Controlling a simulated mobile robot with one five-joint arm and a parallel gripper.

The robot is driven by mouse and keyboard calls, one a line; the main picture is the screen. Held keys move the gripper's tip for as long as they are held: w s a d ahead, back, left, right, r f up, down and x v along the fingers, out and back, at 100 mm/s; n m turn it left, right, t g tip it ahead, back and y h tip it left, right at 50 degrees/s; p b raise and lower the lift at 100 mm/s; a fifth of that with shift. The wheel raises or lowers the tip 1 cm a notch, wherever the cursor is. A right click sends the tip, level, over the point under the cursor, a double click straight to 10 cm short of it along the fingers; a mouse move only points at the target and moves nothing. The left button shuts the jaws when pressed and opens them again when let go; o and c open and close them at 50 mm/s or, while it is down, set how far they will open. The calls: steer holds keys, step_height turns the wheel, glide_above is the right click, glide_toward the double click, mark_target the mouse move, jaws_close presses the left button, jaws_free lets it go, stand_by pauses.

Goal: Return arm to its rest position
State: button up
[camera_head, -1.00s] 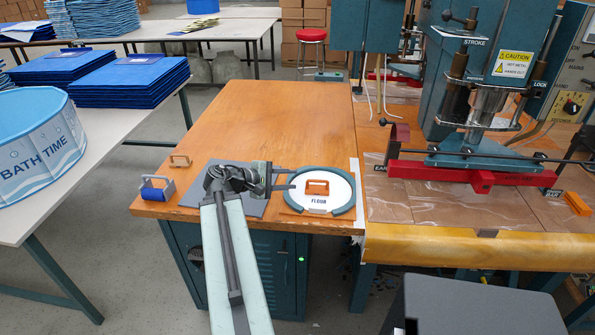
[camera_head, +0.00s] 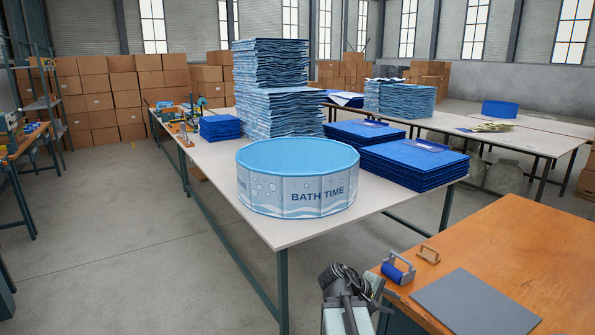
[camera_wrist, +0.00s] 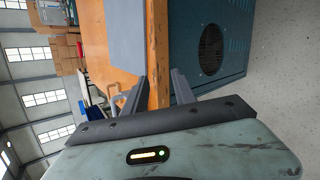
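My gripper (camera_wrist: 158,85) is open and empty in the wrist view, with its two dark fingers apart. Beyond the fingers are the front edge of the wooden workbench (camera_wrist: 125,45) and its teal cabinet (camera_wrist: 215,40). In the head view my folded arm (camera_head: 345,300) shows at the bottom, left of the workbench (camera_head: 530,235). Its fingertips are hard to make out there. The wrist picture is turned sideways.
A grey mat (camera_head: 475,303), a blue roller with a grey handle (camera_head: 398,268) and a small tan handle (camera_head: 429,254) lie on the workbench. A white table (camera_head: 285,230) bears a round BATH TIME tub (camera_head: 298,190). Open floor (camera_head: 120,230) lies left.

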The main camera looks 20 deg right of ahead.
steer(key=w+a+f+n+t+y, duration=0.1)
steer(key=w+a+f+y, duration=0.2)
steer(key=a, duration=0.7)
steer(key=w+a+f+t+y, duration=0.1)
steer(key=w+a+f, duration=0.3)
steer(key=a, duration=0.6)
steer(key=a+f+m+y, duration=0.25)
steer(key=a+y, duration=0.45)
steer(key=a, duration=1.3)
step_height(320, 180, up, 13)
steer(key=p, duration=1.2)
steer(key=shift+s+d+m+g+h, duration=0.2)
steer(key=shift+d+m+g+h, duration=0.15)
steer(key=shift+m+g, duration=0.1)
steer(key=shift+f, duration=0.1)
